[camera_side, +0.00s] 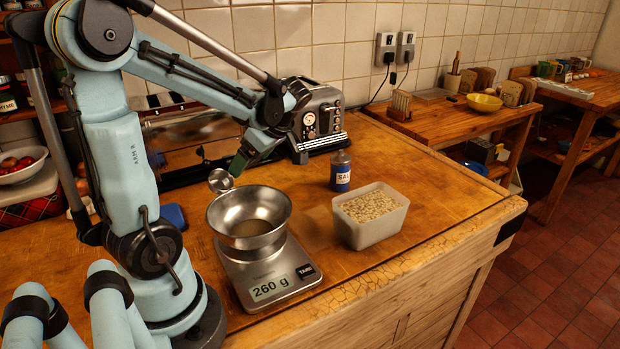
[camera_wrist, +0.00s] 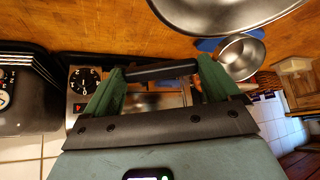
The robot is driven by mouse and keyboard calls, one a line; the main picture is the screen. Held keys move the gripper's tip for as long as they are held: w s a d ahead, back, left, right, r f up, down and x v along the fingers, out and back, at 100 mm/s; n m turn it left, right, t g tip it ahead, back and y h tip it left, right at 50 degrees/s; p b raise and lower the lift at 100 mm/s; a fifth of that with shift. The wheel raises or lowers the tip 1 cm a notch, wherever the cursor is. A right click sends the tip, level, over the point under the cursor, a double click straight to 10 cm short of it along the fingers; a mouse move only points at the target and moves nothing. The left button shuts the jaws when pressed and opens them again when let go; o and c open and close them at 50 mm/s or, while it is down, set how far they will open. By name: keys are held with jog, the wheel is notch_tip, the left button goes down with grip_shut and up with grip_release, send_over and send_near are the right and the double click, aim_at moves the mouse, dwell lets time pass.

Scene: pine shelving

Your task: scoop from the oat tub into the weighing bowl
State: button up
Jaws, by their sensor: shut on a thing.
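My gripper (camera_side: 240,162) is above and behind the weighing bowl, with its green fingers also in the wrist view (camera_wrist: 160,69). It is shut on the black handle of a metal scoop (camera_side: 220,181), whose round cup shows in the wrist view (camera_wrist: 241,58). The cup looks bare and hangs near the bowl's back left rim; I cannot tell if it touches. The steel weighing bowl (camera_side: 223,216) stands on a scale (camera_side: 262,268) reading 260 g, with a little pale stuff at its bottom. The white oat tub (camera_side: 378,231), full of oats, stands to the right.
A blue salt shaker (camera_side: 341,172) stands behind the tub. A toaster (camera_side: 318,118) is at the wall behind my gripper. A blue thing (camera_side: 172,216) lies left of the bowl. The counter right of the tub is clear to its edge.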

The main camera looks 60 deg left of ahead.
jog(key=shift+s+a+t+h, duration=0.2)
jog(key=shift+a+t+h, duration=0.3)
jog(key=shift+h, duration=0.4)
jog(key=shift+d, duration=0.15)
jog(key=a+r+t+h, duration=0.1)
jog(key=s+a+r+h, duration=0.1)
jog(key=a+h, duration=0.1)
jog(key=s+a+r+t+h, duration=0.1)
jog(key=shift+s+a+t, duration=0.2)
jog(key=shift+t, duration=0.1)
jog(key=shift+w, duration=0.1)
